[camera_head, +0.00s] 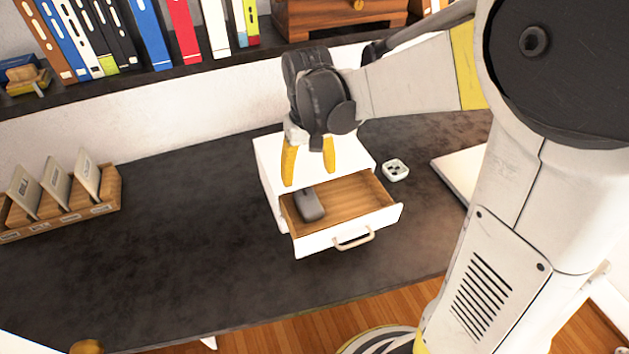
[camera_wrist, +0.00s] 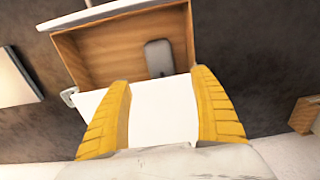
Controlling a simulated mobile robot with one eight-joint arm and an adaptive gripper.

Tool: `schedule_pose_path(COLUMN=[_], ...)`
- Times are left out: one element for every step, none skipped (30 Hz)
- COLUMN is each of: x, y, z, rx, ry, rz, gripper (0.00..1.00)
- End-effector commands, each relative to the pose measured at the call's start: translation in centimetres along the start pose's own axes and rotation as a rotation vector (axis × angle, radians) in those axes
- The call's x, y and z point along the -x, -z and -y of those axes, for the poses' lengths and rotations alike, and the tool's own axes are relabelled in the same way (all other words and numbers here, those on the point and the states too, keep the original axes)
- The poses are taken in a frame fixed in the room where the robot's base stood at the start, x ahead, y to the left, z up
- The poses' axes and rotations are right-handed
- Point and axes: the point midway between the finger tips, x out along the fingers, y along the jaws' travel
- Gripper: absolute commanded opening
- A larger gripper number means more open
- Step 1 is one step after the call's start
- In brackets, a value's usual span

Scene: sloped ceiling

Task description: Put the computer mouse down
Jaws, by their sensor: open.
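The computer mouse (camera_head: 309,204) is dark grey and lies inside the open drawer (camera_head: 362,198), at its left side. It also shows in the wrist view (camera_wrist: 158,58), lying on the wooden drawer bottom beyond the fingertips. My gripper (camera_head: 309,172) is above the white drawer box (camera_head: 268,160), behind and above the mouse and apart from it. Its two yellow fingers are spread with nothing between them, and the wrist view shows the same empty gap (camera_wrist: 165,95).
A small white object (camera_head: 396,170) lies right of the drawer box. A wooden letter holder (camera_head: 62,214) stands at the left on the dark desk (camera_head: 170,250). Books line a shelf (camera_head: 150,78) behind. The desk between holder and drawer is clear.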

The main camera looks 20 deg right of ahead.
Motion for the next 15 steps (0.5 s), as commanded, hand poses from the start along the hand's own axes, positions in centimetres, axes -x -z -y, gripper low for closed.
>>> schedule_pose_path(x=[0.8, 1.3, 2.1, 2.7, 3.4, 4.3, 4.9, 5.4, 6.1, 6.5, 6.8, 7.2, 7.4, 7.6, 7.7], y=[-0.6, -1.0, -1.7, -2.2, -2.9, -3.9, -4.6, -5.3, -6.3, -7.0, -7.7, -8.5, -9.1, -9.7, -10.3], z=[0.0, 0.0, 0.0, 0.0, 0.0, 0.0, 0.0, 0.0, 0.0, 0.0, 0.0, 0.0, 0.0, 0.0, 0.0], rx=[0.0, 0.0, 0.0, 0.0, 0.0, 0.0, 0.0, 0.0, 0.0, 0.0, 0.0, 0.0, 0.0, 0.0, 0.0], ry=[0.0, 0.0, 0.0, 0.0, 0.0, 0.0, 0.0, 0.0, 0.0, 0.0, 0.0, 0.0, 0.0, 0.0, 0.0], rz=[-0.02, -0.038, -0.068, -0.094, -0.123, -0.166, -0.2, -0.234, -0.279, -0.312, -0.345, -0.387, -0.417, -0.445, -0.479], gripper=[0.73, 0.73, 0.73, 0.73, 0.73, 0.73, 0.73, 0.73, 0.73, 0.73, 0.73, 0.73, 0.73, 0.73, 0.73])
